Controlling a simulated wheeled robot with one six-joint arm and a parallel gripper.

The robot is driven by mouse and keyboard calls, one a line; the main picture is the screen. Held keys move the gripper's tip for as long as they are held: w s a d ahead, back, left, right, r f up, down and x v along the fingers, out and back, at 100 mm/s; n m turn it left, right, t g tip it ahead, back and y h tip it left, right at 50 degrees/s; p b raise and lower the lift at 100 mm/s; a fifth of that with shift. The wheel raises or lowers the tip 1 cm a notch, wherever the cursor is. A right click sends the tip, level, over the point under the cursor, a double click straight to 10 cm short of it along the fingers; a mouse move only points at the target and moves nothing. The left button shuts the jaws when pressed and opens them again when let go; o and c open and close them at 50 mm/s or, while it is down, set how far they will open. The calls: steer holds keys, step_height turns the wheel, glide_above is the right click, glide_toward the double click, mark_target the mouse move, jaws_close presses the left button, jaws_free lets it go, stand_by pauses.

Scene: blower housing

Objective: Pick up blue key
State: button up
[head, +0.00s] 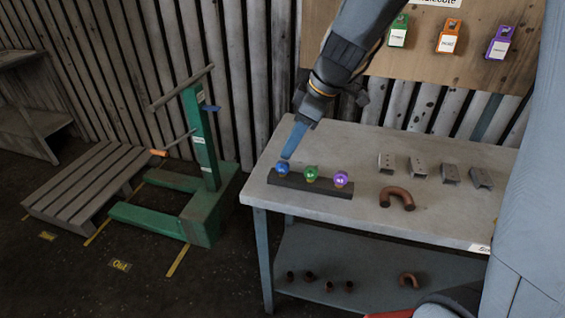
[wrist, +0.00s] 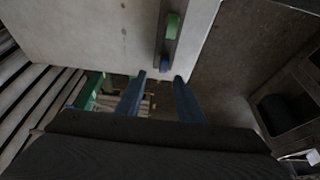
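The blue key (head: 282,170) stands at the left end of a dark rack (head: 325,189) on the grey table. Its round blue head shows label marks. In the wrist view the blue key (wrist: 164,64) is just beyond the gap between my fingertips. My gripper (head: 287,156) points down right above the blue key in the head view. In the wrist view my gripper (wrist: 160,77) is open, with two blue fingers apart and nothing between them. I cannot tell whether a finger touches the key.
A green key (head: 311,173) and a purple key (head: 341,179) stand right of the blue one. Grey metal brackets (head: 420,166) and a copper U-pipe (head: 397,198) lie farther right. Green, orange and purple padlocks hang on the back board (head: 430,65). A green pallet jack (head: 200,180) stands left.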

mark_target(283, 162)
steer(key=x, duration=0.2)
steer(key=p+x, duration=0.1)
steer(key=x, duration=0.2)
steer(key=shift+s+f+p, duration=0.35)
steer(key=shift+s, duration=0.05)
steer(key=shift+w+a+f, duration=0.15)
steer(key=shift+a+f, duration=0.05)
steer(key=shift+f, duration=0.4)
jaws_close()
